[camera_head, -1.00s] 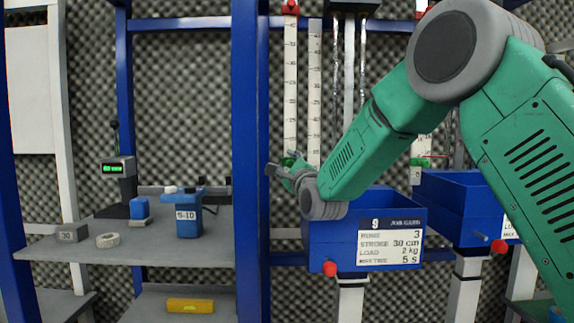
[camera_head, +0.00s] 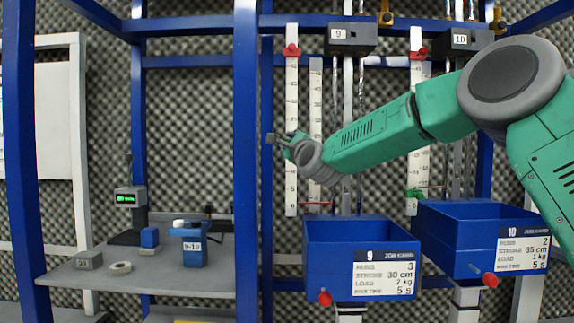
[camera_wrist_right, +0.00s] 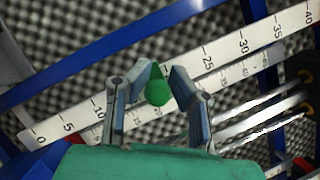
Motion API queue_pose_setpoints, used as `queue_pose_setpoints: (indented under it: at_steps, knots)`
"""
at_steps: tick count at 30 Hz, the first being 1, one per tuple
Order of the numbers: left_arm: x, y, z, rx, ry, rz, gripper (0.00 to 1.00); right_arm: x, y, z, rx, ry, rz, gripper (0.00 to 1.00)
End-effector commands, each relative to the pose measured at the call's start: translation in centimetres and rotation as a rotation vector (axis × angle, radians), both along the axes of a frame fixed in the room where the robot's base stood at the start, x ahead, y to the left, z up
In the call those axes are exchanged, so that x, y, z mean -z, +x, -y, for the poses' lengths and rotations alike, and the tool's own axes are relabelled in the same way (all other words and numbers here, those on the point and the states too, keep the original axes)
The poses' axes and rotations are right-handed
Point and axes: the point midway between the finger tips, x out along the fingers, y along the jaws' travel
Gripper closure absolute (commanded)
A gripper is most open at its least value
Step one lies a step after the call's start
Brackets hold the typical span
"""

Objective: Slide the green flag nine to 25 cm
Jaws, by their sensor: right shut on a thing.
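The station nine scale (camera_head: 291,95) is a white upright ruler with a red flag (camera_head: 291,50) near its top. My right gripper (camera_head: 276,140) is at this scale, about midway up it. In the wrist view the right gripper (camera_wrist_right: 157,88) is shut on the green flag (camera_wrist_right: 157,93), which shows as a round green knob between the fingertips. The knob lies between the 10 and 25 marks; the fingers hide the marks closest to it. In the head view the gripper largely hides the flag. My left gripper is not in view.
The blue bin nine (camera_head: 330,232) is below the scale, and bin ten (camera_head: 450,220) is to its right. A second narrow ruler (camera_head: 315,100) stands close beside the scale. A blue post (camera_head: 246,160) is just left of the gripper. A grey shelf (camera_head: 150,275) holds small items.

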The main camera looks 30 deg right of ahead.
Motion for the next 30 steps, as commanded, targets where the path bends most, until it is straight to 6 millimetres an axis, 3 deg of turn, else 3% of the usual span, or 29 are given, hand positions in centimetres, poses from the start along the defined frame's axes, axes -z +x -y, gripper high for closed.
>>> queue_pose_setpoints:
  at_steps: [1,3,9,23,24,25,30]
  knots:
    - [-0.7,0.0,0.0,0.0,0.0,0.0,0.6,-1.7,-0.1,0.4,0.007,0.004,0.006,1.0]
    - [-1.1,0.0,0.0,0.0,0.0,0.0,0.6,-2.9,-0.1,0.5,0.009,0.005,0.007,1.0]
    - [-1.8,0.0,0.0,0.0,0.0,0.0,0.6,-5.2,-0.1,0.5,0.008,0.004,0.006,1.0]
    - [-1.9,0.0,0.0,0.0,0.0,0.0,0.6,-5.6,-0.1,0.5,0.008,0.004,0.005,1.0]
    - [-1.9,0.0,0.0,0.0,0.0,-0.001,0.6,-5.6,-0.1,0.5,0.007,0.003,0.004,0.69]
    - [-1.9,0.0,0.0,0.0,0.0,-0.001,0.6,-5.6,-0.1,0.5,0.007,0.003,0.004,0.58]
    - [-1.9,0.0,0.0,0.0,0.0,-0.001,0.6,-5.5,0.0,0.2,0.004,0.002,0.002,0.58]
